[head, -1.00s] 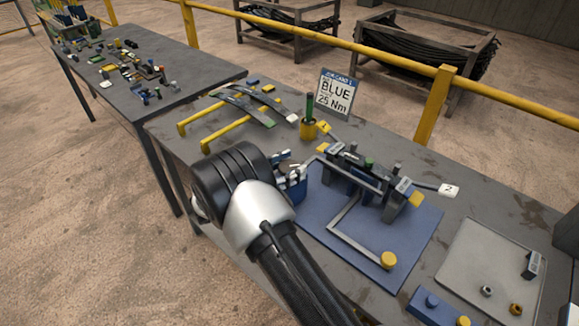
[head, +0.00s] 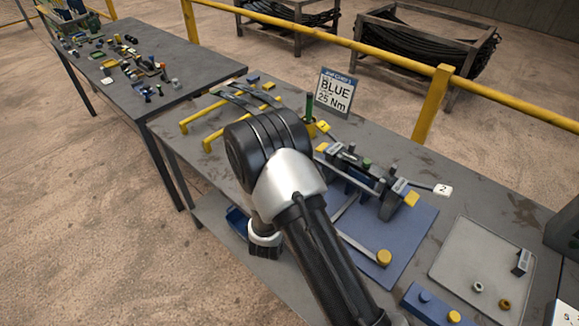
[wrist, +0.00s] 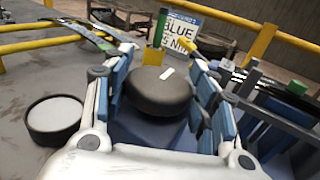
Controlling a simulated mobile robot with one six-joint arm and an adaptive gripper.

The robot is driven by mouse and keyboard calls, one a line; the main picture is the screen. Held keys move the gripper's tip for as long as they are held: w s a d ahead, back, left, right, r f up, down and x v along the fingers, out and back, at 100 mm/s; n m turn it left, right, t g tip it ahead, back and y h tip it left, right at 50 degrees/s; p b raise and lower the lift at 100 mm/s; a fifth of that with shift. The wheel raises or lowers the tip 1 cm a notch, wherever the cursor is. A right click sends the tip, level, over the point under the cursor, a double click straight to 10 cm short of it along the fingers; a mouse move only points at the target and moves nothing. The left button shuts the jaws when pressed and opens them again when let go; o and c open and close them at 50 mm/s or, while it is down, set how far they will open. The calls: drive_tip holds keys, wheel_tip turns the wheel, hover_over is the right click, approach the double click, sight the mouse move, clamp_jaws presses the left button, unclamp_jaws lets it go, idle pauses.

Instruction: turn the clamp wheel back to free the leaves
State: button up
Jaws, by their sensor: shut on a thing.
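The clamp wheel (wrist: 150,97) is a dark round knob with a white mark on top, in the middle of the wrist view. My gripper (wrist: 163,88) has its blue-padded fingers on either side of the wheel and is shut on it. In the head view, my own arm hides the fingers and the wheel. The clamp fixture (head: 365,178) stands on a blue mat (head: 408,232), with dark leaves in it and a white tag marked 2 (head: 442,190) at its right end. The near-left part of the fixture is hidden by my arm.
A sign reading BLUE 25 Nm (head: 335,94) stands behind. Yellow rails (head: 198,112) with curved leaves lie to the left. A grey tray (head: 484,262) holds small parts at right. A black-rimmed round dish (wrist: 54,118) is left of my gripper.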

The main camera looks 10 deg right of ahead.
drive_tip(key=shift+d+n+t+y, duration=0.1)
drive_tip(key=shift+n+t+y, duration=0.4)
drive_tip(key=shift+n+y, duration=0.5)
drive_tip(key=shift+y, duration=0.5)
drive_tip(key=o, duration=1.1)
drive_tip(key=shift+s, duration=0.1)
drive_tip(key=v, duration=1.2)
drive_tip(key=shift+c, duration=0.4)
